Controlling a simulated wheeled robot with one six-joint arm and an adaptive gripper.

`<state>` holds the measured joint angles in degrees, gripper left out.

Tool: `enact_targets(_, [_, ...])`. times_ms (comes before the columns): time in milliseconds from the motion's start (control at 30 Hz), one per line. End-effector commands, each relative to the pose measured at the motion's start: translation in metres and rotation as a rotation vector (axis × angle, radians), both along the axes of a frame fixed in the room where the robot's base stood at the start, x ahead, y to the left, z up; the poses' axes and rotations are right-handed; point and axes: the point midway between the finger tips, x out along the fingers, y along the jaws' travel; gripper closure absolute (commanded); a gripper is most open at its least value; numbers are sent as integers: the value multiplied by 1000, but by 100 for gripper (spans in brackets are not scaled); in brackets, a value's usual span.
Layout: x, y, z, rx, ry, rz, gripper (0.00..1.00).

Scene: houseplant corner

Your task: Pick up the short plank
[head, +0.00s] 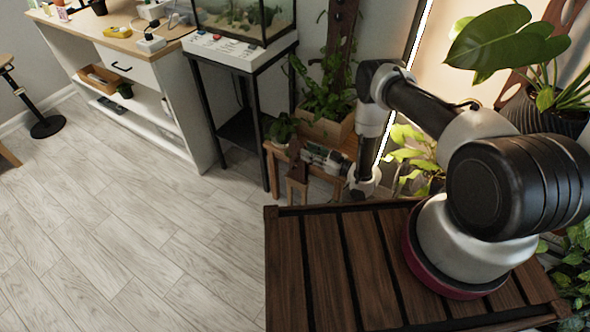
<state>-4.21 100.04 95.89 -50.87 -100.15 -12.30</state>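My gripper (309,157) is small in the head view, at the end of my arm near the low wooden stand by the plants. It points to the left. A short dark brown upright piece (295,158), which may be the short plank, shows right at its fingertips. I cannot tell whether the fingers touch it or are shut on it. The gripper and the wrist hide part of what lies behind them.
A low wooden stand (276,152) with potted plants is beside the gripper. An aquarium (243,18) stands on a black-legged stand to the left. A white workbench (150,85) is at upper left. A leafy plant (505,45) is at upper right. The floor (130,240) at left is clear.

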Motion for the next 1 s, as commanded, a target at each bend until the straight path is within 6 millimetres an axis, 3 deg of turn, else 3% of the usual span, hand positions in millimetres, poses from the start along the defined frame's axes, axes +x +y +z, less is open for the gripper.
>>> enact_targets(300, [25,41,4,0,-3,4,68])
enact_targets(633, [31,48,4,1,-1,0,68])
enact_targets(833, [31,47,4,1,-1,0,100])
enact_targets(1000, [31,47,4,1,-1,0,100])
